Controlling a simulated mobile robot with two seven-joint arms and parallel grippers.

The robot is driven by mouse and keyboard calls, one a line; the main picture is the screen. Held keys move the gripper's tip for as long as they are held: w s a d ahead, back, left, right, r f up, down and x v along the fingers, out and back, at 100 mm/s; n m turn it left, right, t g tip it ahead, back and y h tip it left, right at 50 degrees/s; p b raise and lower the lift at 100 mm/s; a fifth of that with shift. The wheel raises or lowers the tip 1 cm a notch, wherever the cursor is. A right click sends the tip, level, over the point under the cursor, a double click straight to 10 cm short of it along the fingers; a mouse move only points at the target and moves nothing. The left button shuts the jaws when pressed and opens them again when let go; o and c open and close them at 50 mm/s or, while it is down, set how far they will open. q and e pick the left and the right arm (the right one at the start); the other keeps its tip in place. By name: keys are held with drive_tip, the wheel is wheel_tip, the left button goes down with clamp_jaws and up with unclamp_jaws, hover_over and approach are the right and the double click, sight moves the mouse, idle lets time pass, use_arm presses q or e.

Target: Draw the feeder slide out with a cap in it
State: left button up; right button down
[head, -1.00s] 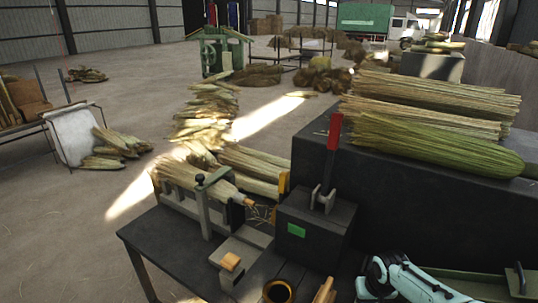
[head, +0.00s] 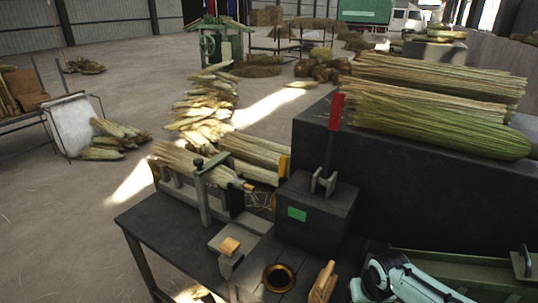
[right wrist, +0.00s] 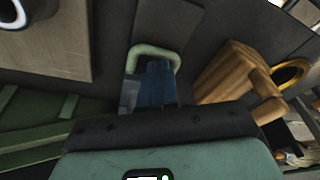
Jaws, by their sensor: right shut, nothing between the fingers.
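My right gripper (right wrist: 160,80) shows in the right wrist view with its dark blue fingers shut and empty. The fingertips overlap a pale green loop handle (right wrist: 153,50), which frames them; I cannot tell whether they touch it. This may be the feeder slide's handle; the slide's body is not clearly visible. No cap can be made out in it. In the head view only my right forearm shows at the bottom right, with its gripper below the frame. My left gripper is not in view.
A wooden block with a peg (right wrist: 235,75) stands right of the fingers, near a brass ring (head: 279,277). A dark box with a red lever (head: 335,110) stands behind. A green tray (head: 445,264) lies at the right. Broom bundles (head: 440,125) lie on the large dark block.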

drive_tip(key=shift+g, duration=0.5)
drive_tip(key=s+f, duration=0.2)
drive_tip(key=s+a+f+b, duration=0.1)
drive_tip(key=s, duration=0.1)
drive_tip(key=shift+a+f, duration=0.15)
drive_tip(key=shift+f, duration=0.2)
drive_tip(key=shift+r, duration=0.15)
drive_tip(key=shift+w+r+p, duration=0.2)
drive_tip(key=shift+r+p, duration=0.5)
drive_tip(key=shift+w+r+p, duration=0.2)
drive_tip(key=shift+r+p, duration=0.45)
drive_tip(key=shift+w+r+p, duration=0.1)
drive_tip(key=shift+r+p, duration=0.8)
drive_tip(key=shift+r, duration=0.35)
drive_tip(key=r, duration=0.1)
drive_tip(key=r+p, duration=0.2)
drive_tip(key=shift+w, duration=0.25)
